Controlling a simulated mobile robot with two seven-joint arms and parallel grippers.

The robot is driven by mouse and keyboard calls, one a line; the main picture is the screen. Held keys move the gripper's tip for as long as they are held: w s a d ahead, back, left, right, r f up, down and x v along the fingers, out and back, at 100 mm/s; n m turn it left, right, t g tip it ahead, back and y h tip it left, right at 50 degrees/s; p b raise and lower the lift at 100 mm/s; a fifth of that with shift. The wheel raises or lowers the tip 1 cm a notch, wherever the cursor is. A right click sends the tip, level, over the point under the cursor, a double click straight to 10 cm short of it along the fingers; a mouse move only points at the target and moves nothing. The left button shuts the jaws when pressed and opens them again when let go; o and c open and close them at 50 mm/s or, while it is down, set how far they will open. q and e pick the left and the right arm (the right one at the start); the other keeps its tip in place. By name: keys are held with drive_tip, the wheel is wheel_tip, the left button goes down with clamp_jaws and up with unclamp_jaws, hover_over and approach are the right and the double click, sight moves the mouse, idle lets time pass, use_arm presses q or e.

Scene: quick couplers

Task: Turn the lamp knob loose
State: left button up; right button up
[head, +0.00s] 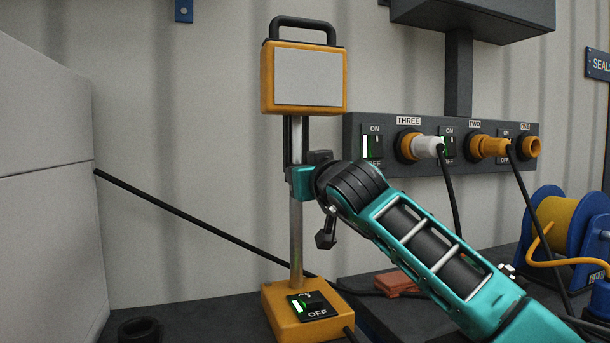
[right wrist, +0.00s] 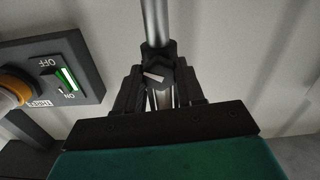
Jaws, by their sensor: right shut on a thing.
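The work lamp has an orange head with a pale panel (head: 308,78) and a black handle. Its upright metal post (head: 296,235) stands on an orange base (head: 283,318) with a green-lit switch (head: 313,305). My right gripper (right wrist: 160,82) is at the post, at mid-height. In the right wrist view its dark fingers are shut on the lamp knob (right wrist: 155,75), a dark knob with a pale mark, in front of the post (right wrist: 156,25). My left gripper is in neither view.
A wall panel (head: 355,133) with orange sockets, plugs and green-lit switches is close behind my right arm. Cables hang from it. A blue reel (head: 572,225) stands at right, a pale box (head: 50,230) at left. A black rod (head: 190,217) slants behind the lamp.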

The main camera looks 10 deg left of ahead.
drive_tip(key=shift+n, duration=0.7)
drive_tip(key=o, duration=1)
drive_tip(key=shift+o, duration=0.2)
drive_tip(key=v, duration=1.3)
drive_tip(key=shift+w, duration=0.1)
